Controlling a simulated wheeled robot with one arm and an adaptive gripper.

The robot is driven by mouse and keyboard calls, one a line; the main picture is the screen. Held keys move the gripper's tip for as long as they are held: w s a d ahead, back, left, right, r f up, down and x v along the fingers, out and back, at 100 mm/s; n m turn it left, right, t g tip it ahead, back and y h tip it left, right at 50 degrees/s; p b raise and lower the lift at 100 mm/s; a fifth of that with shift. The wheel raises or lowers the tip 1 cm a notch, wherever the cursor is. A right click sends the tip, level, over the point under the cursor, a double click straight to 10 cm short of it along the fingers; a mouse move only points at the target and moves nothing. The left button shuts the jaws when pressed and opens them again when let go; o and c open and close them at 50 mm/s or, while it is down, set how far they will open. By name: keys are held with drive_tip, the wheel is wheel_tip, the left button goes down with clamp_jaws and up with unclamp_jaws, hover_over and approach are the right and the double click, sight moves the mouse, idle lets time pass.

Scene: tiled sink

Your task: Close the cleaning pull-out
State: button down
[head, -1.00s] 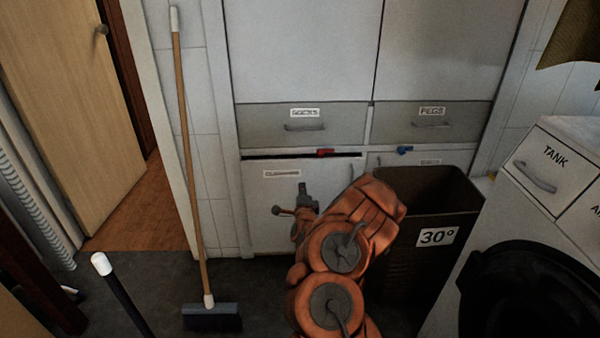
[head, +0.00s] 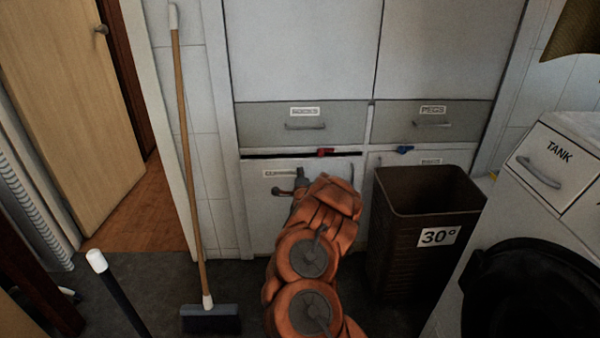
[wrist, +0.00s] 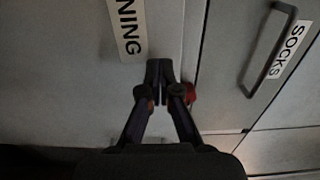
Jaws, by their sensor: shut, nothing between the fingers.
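The cleaning pull-out (head: 262,220) is the white lower front at left of the cabinet, with a label near its top, partly covered by my gripper. A dark gap runs along its top edge in the head view. In the wrist view its front (wrist: 70,70) fills the left, with the label end "NING" showing. My gripper (head: 303,175) is in front of its upper part, next to the label. In the wrist view my gripper (wrist: 160,72) is shut and empty, its tips over the front near the edge. I cannot tell whether they touch it.
A red catch (head: 325,152) sits above the front, a blue one (head: 404,149) to its right. The SOCKS drawer (head: 270,125) is above. A brown bin (head: 410,235) stands at right, beside a washing machine (head: 530,230). A broom (head: 188,150) leans at left.

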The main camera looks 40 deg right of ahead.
drive_tip(key=shift+x, duration=1.05)
drive_tip(key=shift+w+f+b, duration=0.1)
drive_tip(key=shift+b, duration=0.25)
